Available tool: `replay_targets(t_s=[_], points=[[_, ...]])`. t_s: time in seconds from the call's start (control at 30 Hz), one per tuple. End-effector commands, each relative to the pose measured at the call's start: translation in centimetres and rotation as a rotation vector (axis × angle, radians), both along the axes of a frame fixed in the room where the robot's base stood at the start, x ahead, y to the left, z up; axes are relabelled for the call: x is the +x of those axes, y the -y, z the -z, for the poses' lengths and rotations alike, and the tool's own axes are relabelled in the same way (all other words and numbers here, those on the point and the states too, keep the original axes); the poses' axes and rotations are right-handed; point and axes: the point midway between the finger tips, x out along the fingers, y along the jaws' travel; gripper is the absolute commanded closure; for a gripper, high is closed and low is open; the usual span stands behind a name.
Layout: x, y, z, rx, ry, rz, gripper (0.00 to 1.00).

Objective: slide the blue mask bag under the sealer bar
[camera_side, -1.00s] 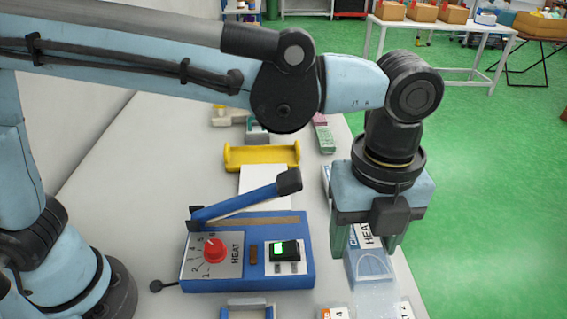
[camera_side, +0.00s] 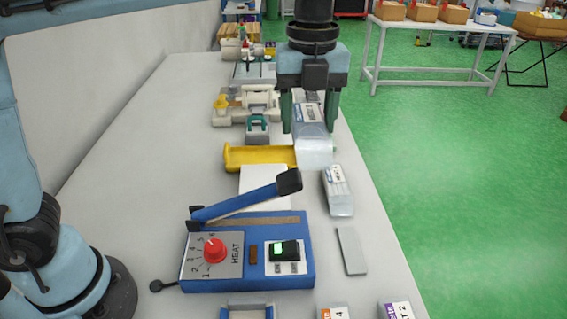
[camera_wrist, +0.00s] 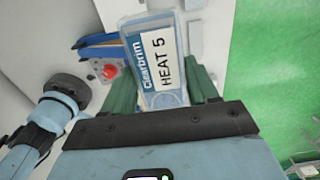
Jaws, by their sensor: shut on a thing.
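My gripper (camera_side: 309,128) is shut on the blue mask bag (camera_side: 314,152), a blue-topped bag with a clear lower end. In the wrist view the bag (camera_wrist: 160,97) lies between the green fingers of my gripper (camera_wrist: 163,90), and its label reads Clearbrim HEAT 5. In the side view the bag is in the air beyond the sealer, its clear end overlapping the right end of the yellow tray. The blue sealer (camera_side: 250,280) has a red heat dial (camera_side: 215,249). Its sealer bar (camera_side: 245,200) is raised at a slant. The sealer also shows in the wrist view (camera_wrist: 92,52).
A yellow tray (camera_side: 234,158) and a white sheet (camera_side: 262,182) lie behind the sealer. Another labelled bag (camera_side: 338,192) and a grey plate (camera_side: 351,250) lie to its right. Bags with orange (camera_side: 333,313) and purple (camera_side: 398,310) labels are at the front.

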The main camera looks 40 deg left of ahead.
Motion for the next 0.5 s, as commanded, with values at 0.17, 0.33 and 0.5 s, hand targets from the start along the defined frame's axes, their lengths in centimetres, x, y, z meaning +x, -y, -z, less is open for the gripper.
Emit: replay_targets(t_s=[0.17, 0.33, 0.5], points=[[1.3, -6.5, 0.0, 0.000, 0.000, -0.008, 0.70], [1.5, -10.5, 0.0, -0.001, -0.001, -0.004, 0.70], [1.6, -12.4, 1.0, -0.001, -0.001, 0.003, 0.70]])
